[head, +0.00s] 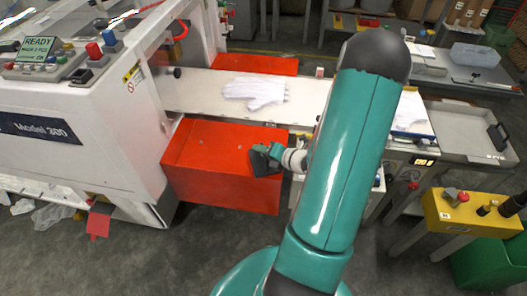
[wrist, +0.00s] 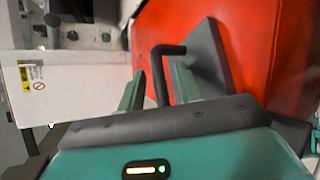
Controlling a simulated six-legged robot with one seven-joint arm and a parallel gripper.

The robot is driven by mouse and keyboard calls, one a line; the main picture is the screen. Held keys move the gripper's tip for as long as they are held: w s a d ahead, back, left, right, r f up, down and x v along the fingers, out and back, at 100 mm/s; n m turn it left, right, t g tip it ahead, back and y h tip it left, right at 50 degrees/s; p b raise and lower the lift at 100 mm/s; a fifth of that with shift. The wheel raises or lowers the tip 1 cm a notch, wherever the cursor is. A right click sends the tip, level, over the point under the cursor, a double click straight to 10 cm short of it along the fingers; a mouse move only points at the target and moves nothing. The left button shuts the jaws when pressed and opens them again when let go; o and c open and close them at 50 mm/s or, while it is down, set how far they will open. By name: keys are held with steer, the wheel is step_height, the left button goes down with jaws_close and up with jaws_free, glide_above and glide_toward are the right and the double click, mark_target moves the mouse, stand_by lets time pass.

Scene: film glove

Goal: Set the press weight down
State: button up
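The press weight is a dark flat plate (wrist: 209,55) with a black bar handle (wrist: 168,50). In the head view the plate (head: 263,163) shows small and dark in front of the red box. My gripper (wrist: 160,80) has its two teal fingers on either side of the handle bar and appears shut on it, though contact is not clear. The plate lies to the right of the fingers in the wrist view, partly hidden behind one of them. In the head view my gripper (head: 267,150) points left. Whether the plate touches the red surface cannot be told.
The red box (head: 221,165) fronts the white machine (head: 75,130). A white glove (head: 254,90) lies on the pale bed (head: 195,92) behind it. At right are a grey tray (head: 462,128) with a black handle, a yellow control box (head: 470,213) and a green bin (head: 487,262).

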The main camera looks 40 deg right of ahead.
steer(key=v, duration=1.2)
step_height(320, 180, up, 15)
steer(key=m+g+h, duration=0.4)
steer(key=m+h, duration=0.3)
steer(key=m, duration=0.5)
glide_above(261, 161)
steer(key=s+a+r+m+g+y, duration=0.1)
steer(key=s+a+r+m, duration=0.2)
steer(key=a, duration=0.5)
steer(key=s+a+r+m+g+y, duration=0.1)
steer(key=s+a+r+m+y, duration=0.1)
steer(key=a, duration=0.7)
steer(key=s+a+r+m+g+y, duration=0.1)
steer(key=s+a+r+m+y, duration=0.1)
steer(key=s+a+m, duration=0.4)
steer(key=a+r+m, duration=0.1)
steer(key=a, duration=0.2)
steer(key=shift+s+r+m+g, duration=0.2)
steer(key=shift+r+m+g, duration=0.1)
steer(key=shift+r+m, duration=0.1)
